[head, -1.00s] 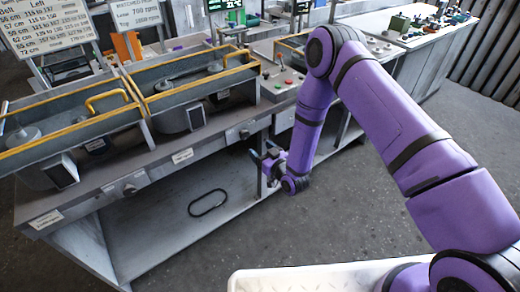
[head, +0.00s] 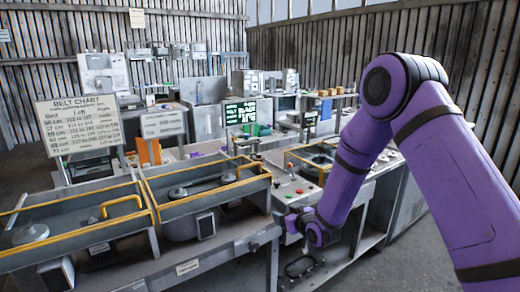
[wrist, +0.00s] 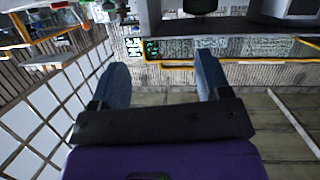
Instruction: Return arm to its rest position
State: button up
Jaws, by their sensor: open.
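My purple arm reaches in from the right of the head view, with its elbow raised and its forearm hanging down to the left. My gripper (head: 290,222) is at the low end of the forearm, in front of the bench edge below the control panel (head: 297,190). In the wrist view, my gripper (wrist: 161,72) shows its two blue-grey fingers wide apart with nothing between them. The fingers are small and partly hidden by the wrist in the head view.
The bench carries yellow-railed housings (head: 205,185) left of my gripper. A belt chart sign (head: 80,124) stands behind them. A dark loop (head: 300,266) lies low under the bench. Grey floor (head: 405,262) is open at the lower right.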

jog(key=s+d+r+m+g+h, duration=0.1)
jog(key=s+d+r+h, duration=0.1)
jog(key=s+d+r, duration=0.45)
jog(key=s+d+r+m+g+h, duration=0.1)
jog(key=s+d+r+h, duration=0.15)
jog(key=r, duration=0.75)
jog(key=s+d+r+m+g+h, duration=0.1)
jog(key=s+d+r, duration=0.45)
jog(key=r, duration=0.25)
jog(key=s+d+r+m+g, duration=0.1)
jog(key=s+d+r+g, duration=0.1)
jog(key=s, duration=1.2)
jog(key=s+d+r+m+g+h, duration=0.1)
jog(key=s+d+r, duration=0.3)
jog(key=s, duration=1)
jog(key=shift+d+m+g, duration=0.45)
jog(key=shift+m+g, duration=0.35)
jog(key=shift+g, duration=0.1)
jog(key=shift+r+h, duration=0.1)
jog(key=shift+h, duration=0.15)
